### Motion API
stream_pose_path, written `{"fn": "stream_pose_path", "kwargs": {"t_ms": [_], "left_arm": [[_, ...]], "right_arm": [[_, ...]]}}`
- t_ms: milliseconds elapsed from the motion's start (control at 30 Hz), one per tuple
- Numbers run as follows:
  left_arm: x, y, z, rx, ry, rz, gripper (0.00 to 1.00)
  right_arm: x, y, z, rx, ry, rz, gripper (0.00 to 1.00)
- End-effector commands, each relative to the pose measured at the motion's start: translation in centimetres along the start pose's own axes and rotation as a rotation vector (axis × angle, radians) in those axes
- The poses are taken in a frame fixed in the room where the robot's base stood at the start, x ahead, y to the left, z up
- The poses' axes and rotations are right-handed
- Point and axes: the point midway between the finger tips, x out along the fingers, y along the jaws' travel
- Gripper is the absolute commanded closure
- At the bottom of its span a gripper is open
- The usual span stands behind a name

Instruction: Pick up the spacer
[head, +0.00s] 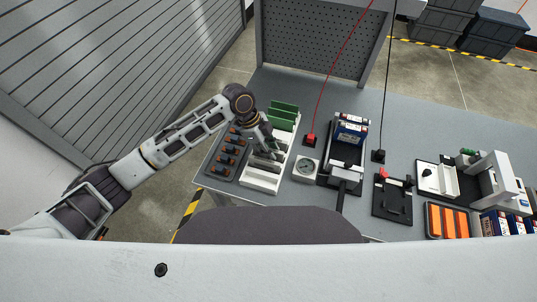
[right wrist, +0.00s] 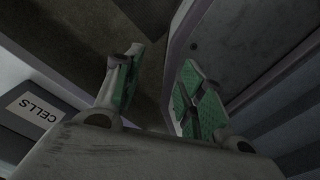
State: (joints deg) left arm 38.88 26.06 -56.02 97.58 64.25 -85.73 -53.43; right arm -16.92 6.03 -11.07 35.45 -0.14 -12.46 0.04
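No part in view can be named for certain as the spacer. My left gripper (head: 268,148) points down over a white rack (head: 262,184) on the bench, among its dark grey upright pieces (head: 264,164). The fingertips are small and partly hidden, so I cannot tell whether they are open, shut or holding a piece. Green plates (head: 283,112) stand in the far part of the rack. My right gripper (right wrist: 160,72) shows in the right wrist view with its green-padded fingers spread and nothing between them. It is not visible in the head view.
Left of the rack is a dark tray (head: 217,172) with orange-marked pieces. A "CELLS" label (right wrist: 36,110) shows near the right gripper.

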Motion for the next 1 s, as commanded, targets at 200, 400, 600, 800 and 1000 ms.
{"fn": "stream_pose_path", "kwargs": {"t_ms": [200, 400, 600, 800, 1000], "left_arm": [[0.1, 0.0, 0.0, 0.0, 0.0, 0.0, 0.77], [0.0, 0.0, 0.0, 0.001, -0.001, 0.0, 0.77], [0.1, 0.0, 0.0, 0.0, -0.001, 0.0, 0.77], [0.1, 0.0, 0.1, 0.001, -0.001, 0.0, 0.77], [0.3, 0.0, 0.1, 0.001, -0.001, 0.0, 0.77]], "right_arm": [[0.0, 0.1, -0.8, 0.0, 0.009, 0.001, 0.6], [0.1, 0.2, -1.2, 0.0, 0.013, 0.002, 0.6], [0.0, 0.2, -1.1, 0.0, 0.013, 0.002, 0.6], [-0.2, 0.1, -0.7, 0.0, 0.007, 0.001, 0.6], [-0.4, -0.1, 0.2, -0.001, -0.002, -0.001, 0.6]]}}
